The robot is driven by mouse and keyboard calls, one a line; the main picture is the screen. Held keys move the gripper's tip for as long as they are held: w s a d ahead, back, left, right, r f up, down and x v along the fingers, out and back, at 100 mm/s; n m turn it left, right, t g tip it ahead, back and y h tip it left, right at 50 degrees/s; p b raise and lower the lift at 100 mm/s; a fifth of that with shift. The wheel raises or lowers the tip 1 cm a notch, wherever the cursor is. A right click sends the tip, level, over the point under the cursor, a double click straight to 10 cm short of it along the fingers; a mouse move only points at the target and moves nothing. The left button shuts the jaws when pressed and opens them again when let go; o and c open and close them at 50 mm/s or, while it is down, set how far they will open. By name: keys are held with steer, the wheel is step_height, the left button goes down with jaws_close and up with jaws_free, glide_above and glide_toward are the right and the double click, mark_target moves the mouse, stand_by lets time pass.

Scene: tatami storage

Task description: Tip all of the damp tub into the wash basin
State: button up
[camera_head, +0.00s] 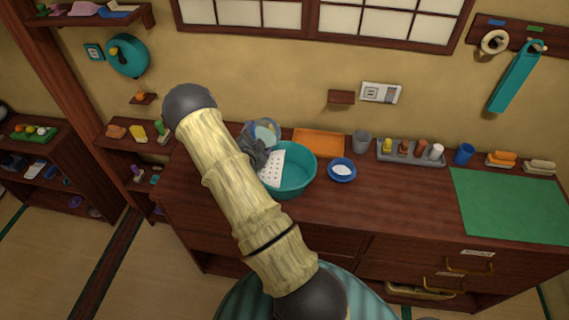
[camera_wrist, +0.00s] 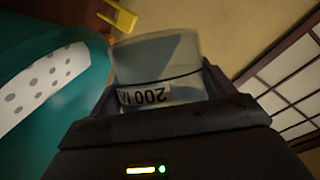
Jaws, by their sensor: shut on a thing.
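My gripper (camera_head: 255,152) is shut on a clear, bluish tub (camera_head: 265,132), at the left back rim of the teal wash basin (camera_head: 304,172). The tub also shows in the wrist view (camera_wrist: 155,58), between the two fingers (camera_wrist: 160,92), with a white label whose "200" reads upside down. It looks tilted in the head view. Its contents cannot be made out. The basin fills the left of the wrist view (camera_wrist: 25,140). A white board with holes (camera_head: 272,167) stands inside the basin. My arm and gripper hide part of the basin's left side.
Right of the basin stand a blue bowl (camera_head: 342,170) with something white in it, a grey cup (camera_head: 361,141) and a grey tray (camera_head: 411,152) of small bottles. An orange tray (camera_head: 319,142) lies behind.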

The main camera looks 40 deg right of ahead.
mark_target(271, 125)
steer(key=shift+r+m+t, duration=0.3)
steer(key=shift+r+m, duration=0.1)
steer(key=shift+m, duration=0.1)
steer(key=shift+s+d+f+m+t+h, duration=0.15)
steer(key=shift+f+m+t+h, duration=0.1)
steer(key=shift+m, duration=0.5)
steer(key=shift+s+a+f+m+t+h, duration=0.15)
steer(key=shift+f+m+t+h, duration=0.1)
steer(key=shift+m, duration=0.5)
stand_by(1.9)
steer(key=shift+s+d+r+m+h, duration=0.15)
steer(key=shift+s+d+r+m, duration=0.05)
steer(key=shift+s+m, duration=0.25)
steer(key=shift+s+d+r+m+h, duration=0.2)
steer(key=shift+s+m, duration=0.15)
steer(key=shift+s, duration=0.2)
stand_by(0.5)
steer(key=shift+s+r+m+t+h, duration=0.3)
steer(key=shift+s+r+m+h, duration=0.1)
steer(key=shift+m, duration=0.5)
stand_by(0.5)
steer(key=shift+w, duration=0.1)
